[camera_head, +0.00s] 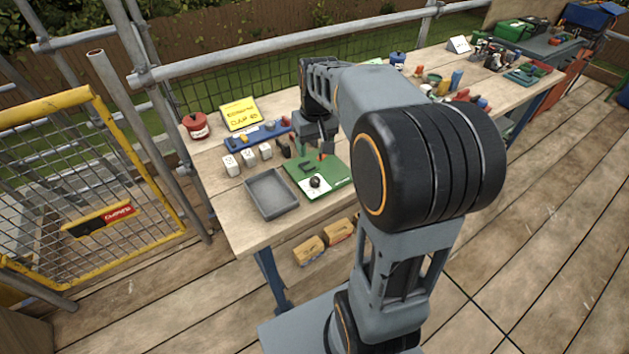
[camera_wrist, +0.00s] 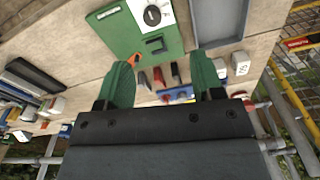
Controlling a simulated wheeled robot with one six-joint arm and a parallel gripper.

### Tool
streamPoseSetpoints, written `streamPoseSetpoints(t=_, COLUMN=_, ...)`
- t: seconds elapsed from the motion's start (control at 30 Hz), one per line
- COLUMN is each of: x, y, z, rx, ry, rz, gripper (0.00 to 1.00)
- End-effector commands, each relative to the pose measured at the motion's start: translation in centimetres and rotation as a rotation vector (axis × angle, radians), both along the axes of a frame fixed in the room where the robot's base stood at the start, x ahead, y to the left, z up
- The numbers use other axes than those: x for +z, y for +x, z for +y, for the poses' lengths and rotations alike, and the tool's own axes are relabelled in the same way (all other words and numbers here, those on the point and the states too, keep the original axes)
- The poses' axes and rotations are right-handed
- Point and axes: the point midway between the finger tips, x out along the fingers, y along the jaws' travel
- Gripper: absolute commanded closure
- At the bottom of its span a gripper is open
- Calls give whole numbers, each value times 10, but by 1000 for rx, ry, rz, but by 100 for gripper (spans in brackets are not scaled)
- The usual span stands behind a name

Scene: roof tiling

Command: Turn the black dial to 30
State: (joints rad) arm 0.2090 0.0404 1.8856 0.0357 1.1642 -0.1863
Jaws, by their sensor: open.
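The black dial (camera_head: 315,182) sits on a white plate on the green board (camera_head: 333,168), near the front of the workbench. In the wrist view the dial (camera_wrist: 153,15) is at the top edge, on its white panel, with a pale mark on its top. The scale numbers are too small to read. My gripper (camera_head: 313,151) is above the bench, behind the dial and apart from it. In the wrist view my gripper (camera_wrist: 161,61) has its two green fingers wide apart with nothing held between them.
An empty grey tray (camera_head: 270,212) lies left of the board. White numbered blocks (camera_head: 248,158), a blue rack (camera_head: 258,136), a red pot (camera_head: 196,126) and a yellow sign (camera_head: 240,114) stand further back. An orange piece (camera_wrist: 134,60) and a black bracket (camera_wrist: 155,45) are on the board.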

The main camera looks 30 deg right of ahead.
Motion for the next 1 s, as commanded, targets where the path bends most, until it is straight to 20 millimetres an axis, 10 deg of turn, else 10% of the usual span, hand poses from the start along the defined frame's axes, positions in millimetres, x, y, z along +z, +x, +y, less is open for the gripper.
streamPoseSetpoints(t=1.0, x=-146, y=26, z=-19, rx=-7, ry=22, rz=58, gripper=39)
